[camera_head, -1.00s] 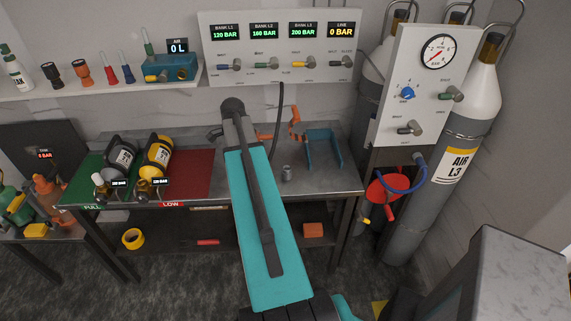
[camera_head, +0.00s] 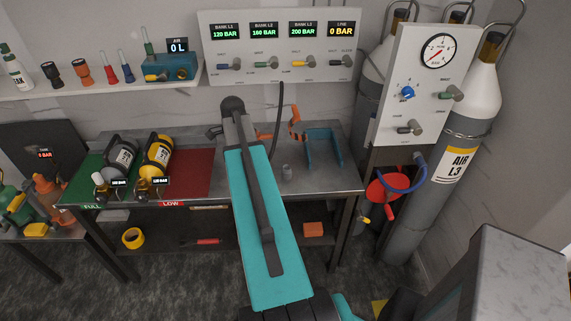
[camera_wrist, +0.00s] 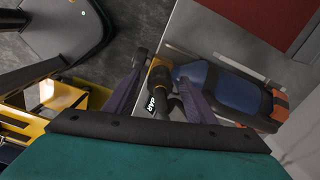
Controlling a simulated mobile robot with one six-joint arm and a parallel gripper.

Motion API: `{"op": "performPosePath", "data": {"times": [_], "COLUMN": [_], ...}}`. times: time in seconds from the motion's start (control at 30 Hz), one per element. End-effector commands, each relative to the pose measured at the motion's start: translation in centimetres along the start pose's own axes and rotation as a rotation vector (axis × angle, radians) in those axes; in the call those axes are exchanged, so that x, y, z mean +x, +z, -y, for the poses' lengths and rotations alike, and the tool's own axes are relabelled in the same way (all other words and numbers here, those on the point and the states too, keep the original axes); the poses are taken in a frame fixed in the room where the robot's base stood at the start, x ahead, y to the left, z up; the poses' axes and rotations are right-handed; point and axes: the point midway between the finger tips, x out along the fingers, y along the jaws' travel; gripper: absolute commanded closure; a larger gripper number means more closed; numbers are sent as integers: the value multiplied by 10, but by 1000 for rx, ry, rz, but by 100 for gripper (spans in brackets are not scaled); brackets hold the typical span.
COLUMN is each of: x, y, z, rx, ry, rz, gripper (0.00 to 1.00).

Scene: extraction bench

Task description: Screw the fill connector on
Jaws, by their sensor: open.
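In the wrist view a blue cylinder (camera_wrist: 225,90) with orange bands lies on the grey bench. Its valve end, with a yellow-orange collar (camera_wrist: 158,70), points toward my gripper (camera_wrist: 160,72). My gripper is open, its two purple fingers on either side of the valve end. I cannot tell whether they touch it. A small display reading "BAR" hangs by the valve. In the head view my teal arm hides the gripper and most of this spot. A black hose (camera_head: 280,112) hangs from the wall panel behind the arm. I cannot make out the fill connector for certain.
A yellow cylinder (camera_head: 158,156) and a grey cylinder (camera_head: 120,157) lie on the mats at left. The wall panel (camera_head: 230,90) shows LINE 0 BAR.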

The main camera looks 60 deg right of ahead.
Motion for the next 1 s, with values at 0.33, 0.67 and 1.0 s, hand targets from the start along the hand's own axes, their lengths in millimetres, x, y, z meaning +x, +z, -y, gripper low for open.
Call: {"op": "performPosePath", "data": {"times": [0.33, 0.67, 1.0], "x": [-23, -56, -91], "y": [0, 0, 0], "z": [0, 1, 1], "rx": [0, 0, 0], "ry": [-2, -3, -3], "rz": [0, 0, 0], "gripper": [49, 49, 49]}}
